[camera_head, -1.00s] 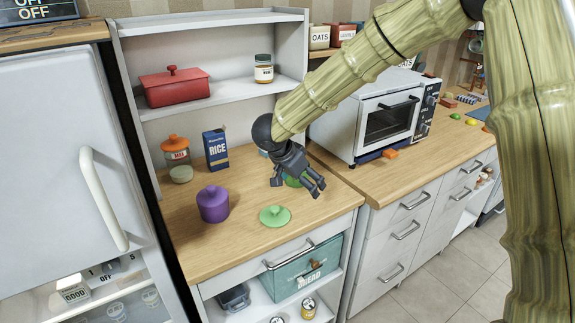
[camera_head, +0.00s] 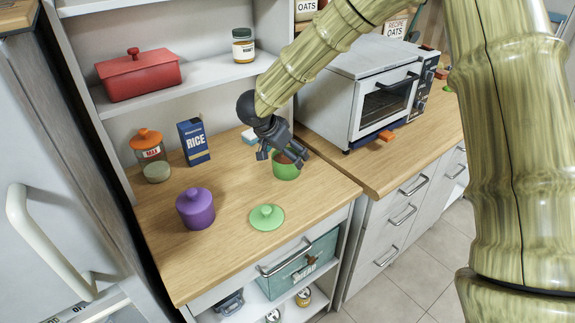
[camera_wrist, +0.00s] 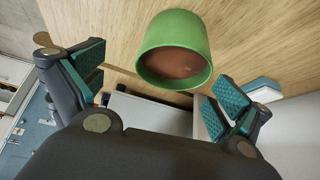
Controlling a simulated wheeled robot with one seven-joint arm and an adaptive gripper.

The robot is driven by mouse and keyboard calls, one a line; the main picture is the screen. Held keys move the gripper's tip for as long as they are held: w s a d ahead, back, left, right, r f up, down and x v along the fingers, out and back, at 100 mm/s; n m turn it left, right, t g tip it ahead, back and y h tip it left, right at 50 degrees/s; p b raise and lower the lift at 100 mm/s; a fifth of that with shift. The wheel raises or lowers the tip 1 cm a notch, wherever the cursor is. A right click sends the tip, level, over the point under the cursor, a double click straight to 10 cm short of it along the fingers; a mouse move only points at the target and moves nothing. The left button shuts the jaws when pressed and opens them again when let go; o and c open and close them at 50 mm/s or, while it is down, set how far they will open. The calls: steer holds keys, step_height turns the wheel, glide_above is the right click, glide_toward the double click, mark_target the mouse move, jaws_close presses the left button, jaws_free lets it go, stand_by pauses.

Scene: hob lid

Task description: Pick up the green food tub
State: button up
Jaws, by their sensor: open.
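The green food tub (camera_head: 286,171) stands upright without a lid on the wooden counter (camera_head: 235,256). In the wrist view the green tub (camera_wrist: 178,38) shows its open rim and reddish-brown contents, ahead of and between the finger pads. My gripper (camera_head: 281,158) is open and empty, just above and in front of the tub in the head view, covering part of its rim. In the wrist view my gripper's teal-padded fingers (camera_wrist: 160,95) are spread wide. A green lid (camera_head: 267,217) with a knob lies flat on the counter near the front edge.
A toaster oven (camera_head: 360,95) stands to the right.

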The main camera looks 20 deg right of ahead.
mark_target(290, 162)
steer(key=w+f, duration=0.1)
steer(key=f, duration=0.1)
steer(key=w+f, duration=0.1)
steer(key=w, duration=0.1)
steer(key=shift+w+d+f, duration=0.15)
steer(key=shift+d+f, duration=0.2)
steer(key=shift+d+f+p, duration=0.45)
steer(key=shift+f+p, duration=0.05)
steer(key=shift+p, duration=0.05)
steer(key=shift+x, duration=1.2)
steer(key=shift+s+a+r, duration=0.1)
steer(key=shift+s+r, duration=0.1)
steer(key=shift+s, duration=0.05)
steer(key=c, duration=1.4)
